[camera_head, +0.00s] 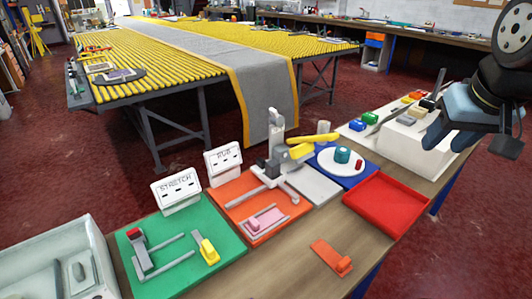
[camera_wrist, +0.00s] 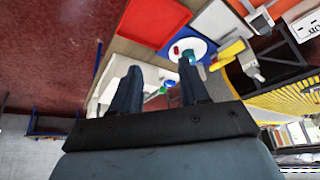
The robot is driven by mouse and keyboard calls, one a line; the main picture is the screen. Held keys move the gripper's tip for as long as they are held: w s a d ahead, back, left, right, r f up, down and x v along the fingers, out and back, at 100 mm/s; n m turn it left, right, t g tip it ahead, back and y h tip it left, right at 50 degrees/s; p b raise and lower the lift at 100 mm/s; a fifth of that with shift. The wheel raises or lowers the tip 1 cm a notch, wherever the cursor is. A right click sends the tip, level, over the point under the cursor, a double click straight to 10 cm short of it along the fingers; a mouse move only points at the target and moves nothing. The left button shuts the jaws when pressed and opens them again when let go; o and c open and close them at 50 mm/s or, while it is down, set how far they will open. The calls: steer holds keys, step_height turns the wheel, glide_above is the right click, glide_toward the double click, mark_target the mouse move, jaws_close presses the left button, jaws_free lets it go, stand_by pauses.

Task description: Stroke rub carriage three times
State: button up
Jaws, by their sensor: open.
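The RUB sign (camera_head: 223,158) stands behind an orange board (camera_head: 232,192). On the board's front part a pink block (camera_head: 265,221) sits between grey rails; it looks like the rub carriage. A grey piece with a lever arm (camera_head: 268,180) lies behind it, near a grey upright with a yellow handle (camera_head: 313,139). My gripper (camera_head: 465,146) is raised at the upper right, well away from the board and touching nothing. In the wrist view my gripper (camera_wrist: 160,70) has its two fingers apart with nothing between them. The pink block does not clearly show there.
A green STRETCH board (camera_head: 185,255) is at left. A white tile (camera_head: 312,185), a blue board (camera_head: 345,178) with a white disc and a red tray (camera_head: 390,203) lie right of the orange board. An orange-red piece (camera_head: 332,257) lies on bare wood in front.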

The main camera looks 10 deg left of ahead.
steer(key=w+a+r+n+g, duration=0.1)
steer(key=w+a+n+g, duration=0.1)
steer(key=w+a, duration=0.55)
steer(key=n+g, duration=0.3)
steer(key=n, duration=0.4)
glide_above(261, 159)
step_height(261, 159, down, 13)
step_height(261, 159, down, 13)
steer(key=shift+s+f, duration=0.1)
steer(key=shift+c, duration=0.2)
jaws_close()
